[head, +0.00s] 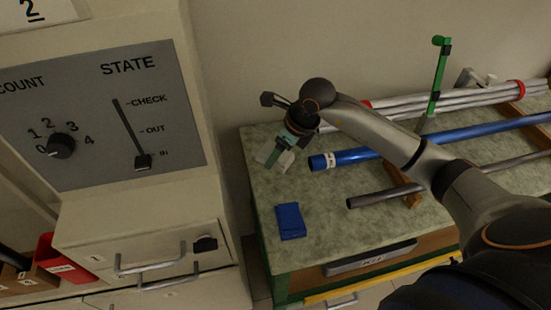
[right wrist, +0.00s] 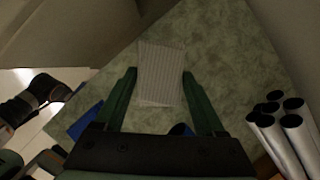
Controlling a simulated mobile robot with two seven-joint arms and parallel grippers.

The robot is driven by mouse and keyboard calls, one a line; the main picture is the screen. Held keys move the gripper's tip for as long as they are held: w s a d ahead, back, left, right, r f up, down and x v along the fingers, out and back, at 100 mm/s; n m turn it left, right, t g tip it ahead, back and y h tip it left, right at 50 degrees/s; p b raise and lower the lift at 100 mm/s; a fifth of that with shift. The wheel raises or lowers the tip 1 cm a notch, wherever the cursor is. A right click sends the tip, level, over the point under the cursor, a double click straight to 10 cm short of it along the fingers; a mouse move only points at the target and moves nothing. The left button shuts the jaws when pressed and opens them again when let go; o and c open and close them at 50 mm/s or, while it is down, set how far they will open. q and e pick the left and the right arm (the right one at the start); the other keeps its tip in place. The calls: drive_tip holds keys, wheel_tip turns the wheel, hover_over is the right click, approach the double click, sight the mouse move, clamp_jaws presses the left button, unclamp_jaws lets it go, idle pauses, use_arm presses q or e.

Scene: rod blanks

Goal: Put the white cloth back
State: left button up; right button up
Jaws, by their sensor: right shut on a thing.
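The white cloth (head: 263,156) is at the far left part of the green-topped bench (head: 325,223), by the wall. My right gripper (head: 274,158) reaches over it from the right, pointing down. In the right wrist view the white cloth (right wrist: 161,72) lies between the two green fingers of my right gripper (right wrist: 160,75), which are shut on it. I cannot tell whether the cloth touches the bench top. My left gripper is not in the head view.
A blue rod (head: 345,157), a grey rod (head: 375,197) and a bundle of silver rods (head: 400,103) lie to the right, near a green post (head: 439,75). A cabinet with a panel (head: 95,110) stands left; its slider is at IN. A red bin (head: 60,268) sits lower left.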

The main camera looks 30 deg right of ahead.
drive_tip(key=shift+w+a+f, duration=0.1)
drive_tip(key=shift+w+f, duration=0.55)
drive_tip(key=shift+f, duration=1.7)
drive_tip(key=shift+f, duration=0.15)
drive_tip(key=o, duration=1.2)
drive_tip(key=shift+c, duration=0.2)
drive_tip(key=shift+r, duration=0.4)
drive_tip(key=v, duration=1.1)
drive_tip(key=shift+s+r+p, duration=0.1)
drive_tip(key=shift+r+p, duration=0.15)
drive_tip(key=shift+p, duration=0.05)
